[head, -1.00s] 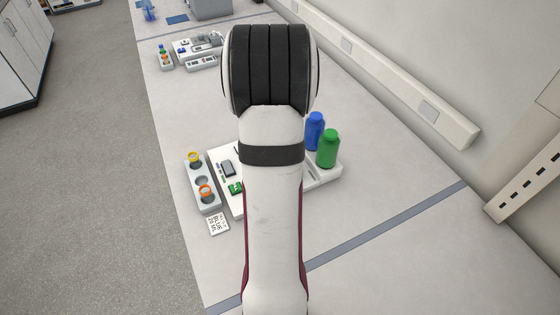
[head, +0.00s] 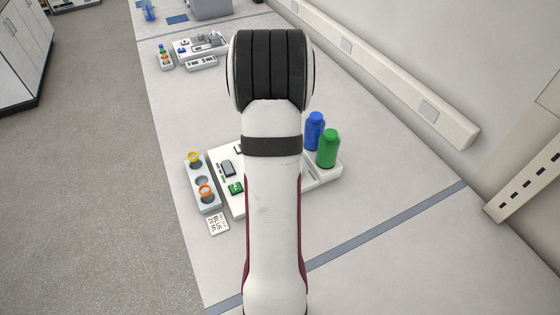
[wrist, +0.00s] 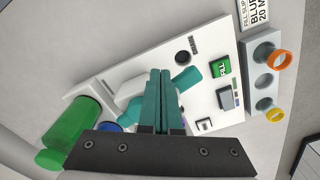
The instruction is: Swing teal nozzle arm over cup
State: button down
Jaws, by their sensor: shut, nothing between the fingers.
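In the wrist view, my gripper (wrist: 160,74) is shut and empty, its two teal fingers pressed together over the white dispenser. The teal nozzle arm (wrist: 190,78) shows beside the fingertips on the right; the fingers hide part of it. I cannot tell whether they touch it. Two cups sit in the grey rack: an orange-rimmed cup (wrist: 280,61), also in the head view (head: 205,191), and a yellow-rimmed cup (wrist: 274,115), also in the head view (head: 194,158). The white dispenser base (head: 215,155) is partly behind my arm in the head view. My gripper is hidden there.
A blue bottle (head: 314,131) and a green bottle (head: 328,149) stand at the dispenser's right end. A green FILL button (wrist: 221,66) lies near the rack (wrist: 259,63). A label card (head: 218,224) lies in front. The bench to the right is clear.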

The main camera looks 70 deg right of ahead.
dwell(0.4)
jog(key=shift+w+d, duration=0.45)
jog(key=shift+w, duration=0.35)
jog(key=shift+w+d, duration=0.45)
jog(key=shift+w, duration=0.3)
jog(key=shift+w+d, duration=0.5)
jog(key=shift+d, duration=0.2)
jog(key=shift+w+d, duration=0.5)
jog(key=shift+d, duration=0.2)
jog(key=shift+d, duration=0.9)
